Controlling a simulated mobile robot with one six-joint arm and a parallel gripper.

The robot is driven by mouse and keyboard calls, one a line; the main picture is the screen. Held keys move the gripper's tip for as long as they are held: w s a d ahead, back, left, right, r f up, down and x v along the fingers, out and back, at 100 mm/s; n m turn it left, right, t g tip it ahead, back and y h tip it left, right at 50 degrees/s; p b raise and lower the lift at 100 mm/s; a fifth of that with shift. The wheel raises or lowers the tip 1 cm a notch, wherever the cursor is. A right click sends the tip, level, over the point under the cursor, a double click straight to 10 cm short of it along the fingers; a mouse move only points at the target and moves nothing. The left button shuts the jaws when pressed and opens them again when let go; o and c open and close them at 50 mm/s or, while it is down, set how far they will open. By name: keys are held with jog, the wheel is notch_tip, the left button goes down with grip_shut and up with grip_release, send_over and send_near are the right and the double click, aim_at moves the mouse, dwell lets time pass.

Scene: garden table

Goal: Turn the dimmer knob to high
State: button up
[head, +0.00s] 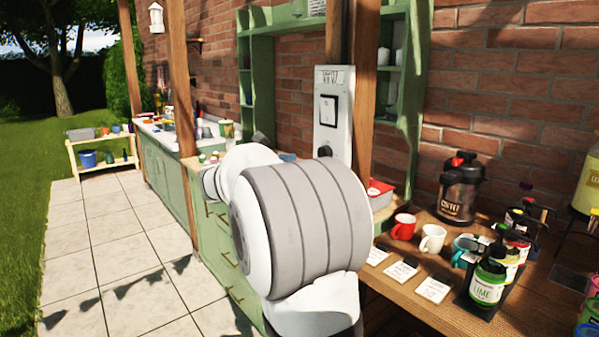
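A white panel (331,128) is fixed upright on the wooden post in the middle of the head view. It has a small label at its top, too small to read surely, and a dark-framed rectangle below that. A small dark piece (325,152) shows low in front of the panel, just above my arm. I cannot tell whether it is the dimmer knob or a part of my gripper. My large white and grey arm link covers the area below and left of the panel. I cannot make out my gripper's fingers, and no knob setting can be read.
A wooden counter at right holds a black dispenser (461,188), a red mug (403,226), a white mug (432,238), a teal mug (464,249), cards and several pump bottles (488,279). Green cabinets (168,180) stand at left. The tiled path (110,255) is clear.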

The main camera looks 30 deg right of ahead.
aim_at(319, 155)
jog(key=shift+n+h, duration=0.4)
jog(key=d, duration=0.2)
jog(key=w+d, duration=0.1)
jog(key=d, duration=0.2)
jog(key=w+d, duration=0.1)
jog(key=d, duration=0.2)
jog(key=shift+w+d+r, duration=0.1)
jog(key=shift+r, duration=0.2)
jog(key=c, duration=1)
jog(key=shift+f+m, duration=0.1)
jog(key=shift+m, duration=0.2)
